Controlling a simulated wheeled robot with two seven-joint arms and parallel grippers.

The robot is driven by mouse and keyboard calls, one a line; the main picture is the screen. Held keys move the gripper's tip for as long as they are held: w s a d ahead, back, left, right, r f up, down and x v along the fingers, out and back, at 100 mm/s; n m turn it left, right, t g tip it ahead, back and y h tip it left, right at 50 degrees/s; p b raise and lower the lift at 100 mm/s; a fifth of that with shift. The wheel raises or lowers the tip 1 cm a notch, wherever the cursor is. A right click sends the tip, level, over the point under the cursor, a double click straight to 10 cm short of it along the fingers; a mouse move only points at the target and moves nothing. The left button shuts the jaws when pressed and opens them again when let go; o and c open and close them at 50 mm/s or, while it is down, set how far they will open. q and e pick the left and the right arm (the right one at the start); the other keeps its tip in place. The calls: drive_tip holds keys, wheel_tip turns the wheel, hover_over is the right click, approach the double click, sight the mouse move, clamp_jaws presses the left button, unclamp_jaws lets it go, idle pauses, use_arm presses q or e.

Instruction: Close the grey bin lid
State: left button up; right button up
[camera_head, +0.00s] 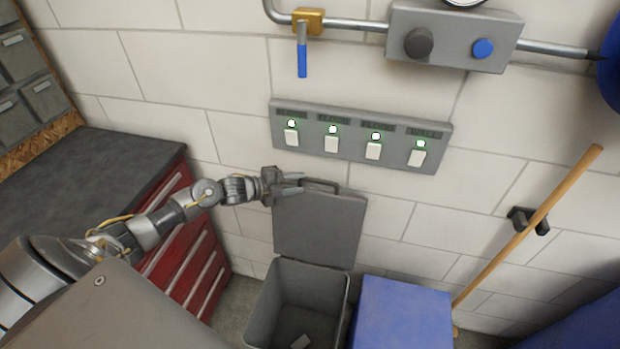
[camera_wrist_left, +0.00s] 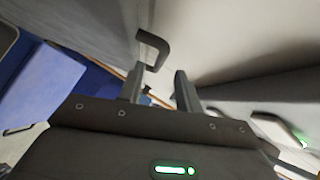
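My left gripper (camera_head: 300,183) is at the lid's upper left, beside the handle. In the left wrist view the handle (camera_wrist_left: 153,48) lies just beyond the fingers (camera_wrist_left: 158,88), which are apart with nothing seen between them. I cannot tell whether they touch the lid. My right gripper is not in view.
A blue bin (camera_head: 402,315) stands right of the grey bin. A red drawer cabinet (camera_head: 185,250) with a dark top is at the left. A switch panel (camera_head: 360,136) is on the wall above the lid. A wooden pole (camera_head: 540,215) leans at the right.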

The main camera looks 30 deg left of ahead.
sight(312, 181)
use_arm(q)
drive_tip(key=shift+p+x, duration=0.45)
drive_tip(key=shift+x, duration=2.1)
clamp_jaws()
drive_tip(key=shift+s, duration=0.1)
